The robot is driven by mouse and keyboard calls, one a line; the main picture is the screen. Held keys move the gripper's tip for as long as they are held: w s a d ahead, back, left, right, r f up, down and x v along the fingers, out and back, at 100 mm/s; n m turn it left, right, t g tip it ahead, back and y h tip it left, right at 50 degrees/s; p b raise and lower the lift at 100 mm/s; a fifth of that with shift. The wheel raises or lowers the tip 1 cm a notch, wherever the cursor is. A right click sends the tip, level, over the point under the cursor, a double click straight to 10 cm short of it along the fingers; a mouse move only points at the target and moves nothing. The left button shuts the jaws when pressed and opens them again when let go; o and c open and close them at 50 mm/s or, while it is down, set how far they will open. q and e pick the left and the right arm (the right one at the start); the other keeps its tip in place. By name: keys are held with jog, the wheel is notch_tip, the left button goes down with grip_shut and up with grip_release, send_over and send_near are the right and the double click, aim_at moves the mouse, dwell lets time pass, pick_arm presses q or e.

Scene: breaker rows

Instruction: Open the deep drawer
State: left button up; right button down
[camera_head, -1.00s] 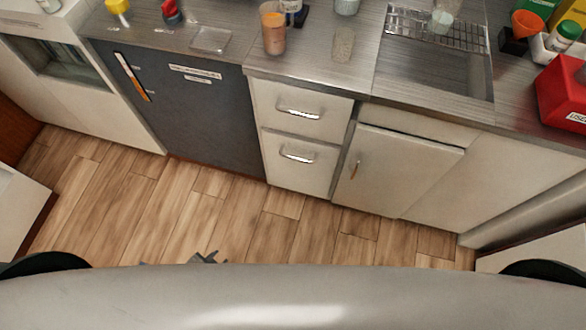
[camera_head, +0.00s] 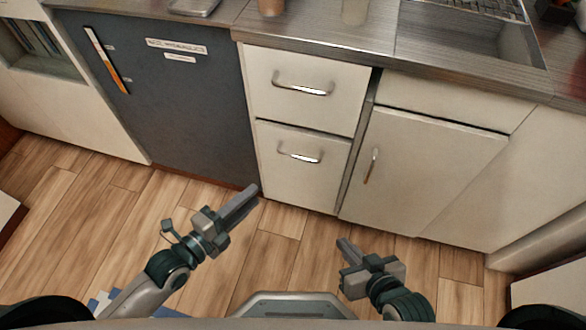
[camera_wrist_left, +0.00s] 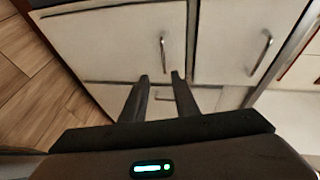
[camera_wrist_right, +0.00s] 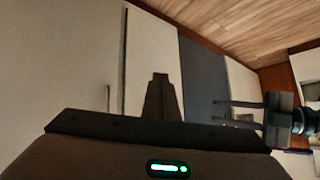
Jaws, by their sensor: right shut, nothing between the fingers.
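Two white drawers sit one above the other, both closed: an upper drawer (camera_head: 305,95) and a lower drawer (camera_head: 300,185). Each has a metal bar handle, the upper handle (camera_head: 303,88) and the lower handle (camera_head: 300,155). Their fronts look similar in height, so I cannot tell which is the deep one. My left gripper (camera_head: 252,193) is open and empty, in front of and left of the lower drawer. In the left wrist view its fingers (camera_wrist_left: 159,77) point at the lower drawer, short of its handle (camera_wrist_left: 163,55). My right gripper (camera_head: 343,243) is shut and empty, lower and further right.
A dark grey cabinet (camera_head: 170,110) stands left of the drawers and a white cupboard door (camera_head: 415,170) right of them. A metal countertop (camera_head: 320,35) runs above. The wooden floor (camera_head: 210,180) before them is clear. The right wrist view shows my left gripper nearby.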

pick_arm(q)
jog(key=shift+s+d+r, duration=0.15)
jog(key=shift+d+r, duration=0.05)
jog(key=shift+r, duration=0.2)
pick_arm(e)
jog(key=shift+r, duration=0.4)
